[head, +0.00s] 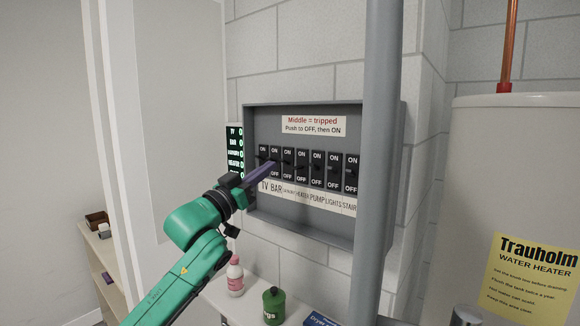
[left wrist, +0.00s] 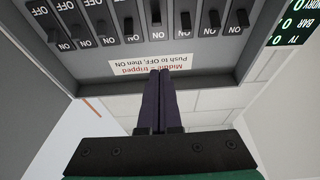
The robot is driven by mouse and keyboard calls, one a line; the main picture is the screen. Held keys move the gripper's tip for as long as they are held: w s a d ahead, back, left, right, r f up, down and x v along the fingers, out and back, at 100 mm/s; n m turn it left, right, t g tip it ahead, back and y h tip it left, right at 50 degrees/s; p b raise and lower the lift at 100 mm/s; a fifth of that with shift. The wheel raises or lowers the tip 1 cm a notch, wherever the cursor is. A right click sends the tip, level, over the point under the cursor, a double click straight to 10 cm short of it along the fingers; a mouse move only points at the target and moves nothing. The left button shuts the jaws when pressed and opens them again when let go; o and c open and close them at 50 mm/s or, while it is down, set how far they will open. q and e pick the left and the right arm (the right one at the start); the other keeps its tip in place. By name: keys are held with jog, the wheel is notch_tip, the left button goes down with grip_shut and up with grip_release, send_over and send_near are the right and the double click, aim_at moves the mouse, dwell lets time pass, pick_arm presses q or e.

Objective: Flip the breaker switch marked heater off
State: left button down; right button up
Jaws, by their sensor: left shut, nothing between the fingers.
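The grey breaker panel (head: 380,240) is on the block wall in the head view. It holds a row of several black switches with ON above and OFF below. The label strip reads TV, BAR, a small unclear word, HEATER, PUMP, LIGHTS, STAIR. The heater switch (head: 302,168) is near the middle of the row; its lever position is too small to tell. My left gripper (head: 271,165) is shut and empty, its tips in front of the switches left of heater. Whether it touches any is unclear. In the left wrist view the shut fingers (left wrist: 160,74) overlap the upside-down notice.
A grey vertical pipe (head: 380,130) stands before the panel's right side. A lit display (head: 235,150) is left of the panel. A pink bottle (head: 235,278) and green canister (head: 273,305) stand below. The water heater (head: 510,180) is at right.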

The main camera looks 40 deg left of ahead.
pick_arm(q)
notch_tip(320, 180, up, 4)
jog(key=p, duration=0.8)
send_over(298, 168)
jog(key=s, duration=0.2)
jog(key=shift+a+r, duration=0.1)
jog(key=shift+a, duration=0.3)
notch_tip(298, 168, down, 5)
jog(key=shift+s, duration=0.15)
